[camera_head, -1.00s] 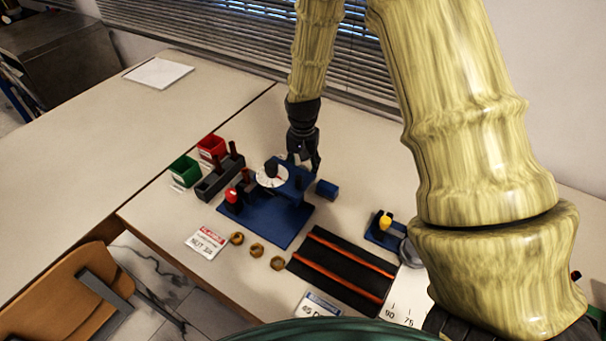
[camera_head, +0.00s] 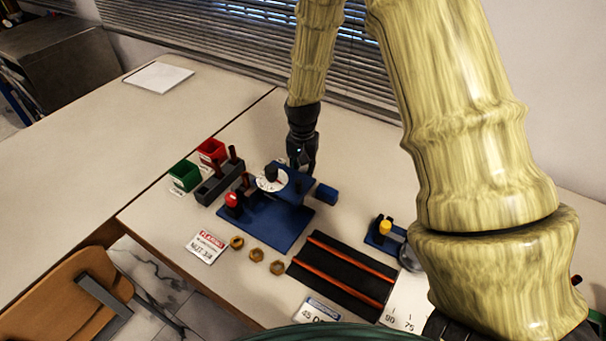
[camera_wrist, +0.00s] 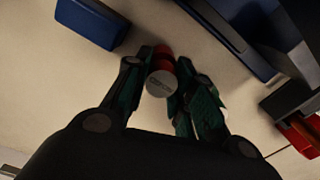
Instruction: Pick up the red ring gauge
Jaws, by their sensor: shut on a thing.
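My gripper (camera_head: 301,166) is low over the table, just behind the blue dial-gauge stand. In the wrist view its green-padded fingers (camera_wrist: 162,90) are closed on both sides of the red ring gauge (camera_wrist: 163,64). A round grey face (camera_wrist: 161,84) with small print on it points toward the wrist camera. In the head view the gauge is hidden by the fingers and the stand. I cannot tell whether it touches the table.
The blue stand (camera_head: 268,230) with its white dial (camera_head: 268,184) is close in front of the gripper, and a blue block (camera_head: 326,193) is right of it. Red (camera_head: 211,150) and green (camera_head: 184,174) bins stand left. Brass nuts (camera_head: 256,254) and a black railed mat (camera_head: 340,272) lie nearer.

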